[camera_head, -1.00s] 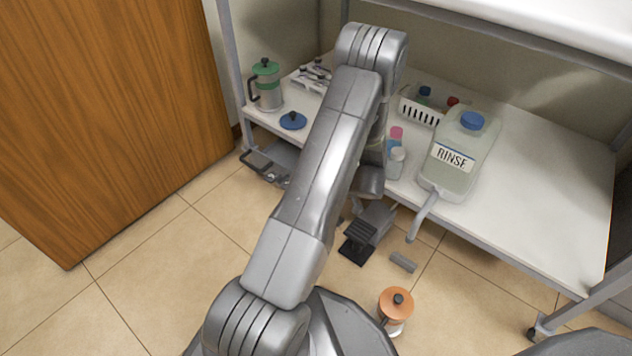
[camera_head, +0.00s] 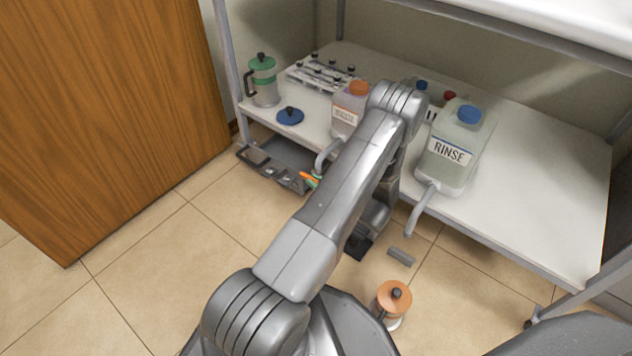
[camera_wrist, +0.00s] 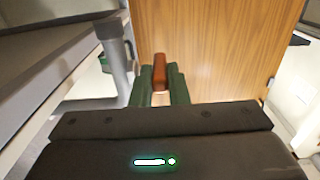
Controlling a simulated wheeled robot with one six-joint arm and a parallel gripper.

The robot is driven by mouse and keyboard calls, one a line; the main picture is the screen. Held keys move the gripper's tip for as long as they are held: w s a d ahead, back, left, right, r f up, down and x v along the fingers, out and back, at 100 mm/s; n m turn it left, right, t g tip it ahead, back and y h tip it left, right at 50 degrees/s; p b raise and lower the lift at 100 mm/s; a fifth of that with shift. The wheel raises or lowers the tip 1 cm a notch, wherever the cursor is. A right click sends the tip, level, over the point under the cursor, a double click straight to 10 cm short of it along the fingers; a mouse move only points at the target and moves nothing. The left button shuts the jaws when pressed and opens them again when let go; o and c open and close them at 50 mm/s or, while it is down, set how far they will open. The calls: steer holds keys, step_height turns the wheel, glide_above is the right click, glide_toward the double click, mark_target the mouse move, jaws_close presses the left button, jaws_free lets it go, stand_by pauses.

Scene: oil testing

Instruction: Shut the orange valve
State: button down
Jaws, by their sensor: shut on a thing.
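The orange valve (camera_head: 307,181) shows as a small orange piece low at the shelf's front edge, below the spout of the waste jug (camera_head: 350,108). In the wrist view its orange-brown handle (camera_wrist: 160,70) stands between the two green fingers of my gripper (camera_wrist: 160,84). The fingers are closed on both sides of it. In the head view my arm hides most of my gripper, and only a bit of green shows beside the valve. The waste jug has an orange cap and a grey spout, and my arm covers part of it.
A rinse jug (camera_head: 457,150) with a blue cap and grey spout stands right of my arm. A green-topped press (camera_head: 263,82), a blue lid (camera_head: 290,116) and a vial rack (camera_head: 318,76) are at left. An orange-lidded jar (camera_head: 394,297) and a grey block (camera_head: 401,256) lie low at front.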

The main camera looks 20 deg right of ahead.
mark_target(316, 180)
stand_by(0.4)
steer(key=c, duration=1.7)
jaws_free()
steer(key=shift+f, duration=0.1)
step_height(316, 180, up, 10)
steer(key=p, duration=0.3)
steer(key=shift+p, duration=0.4)
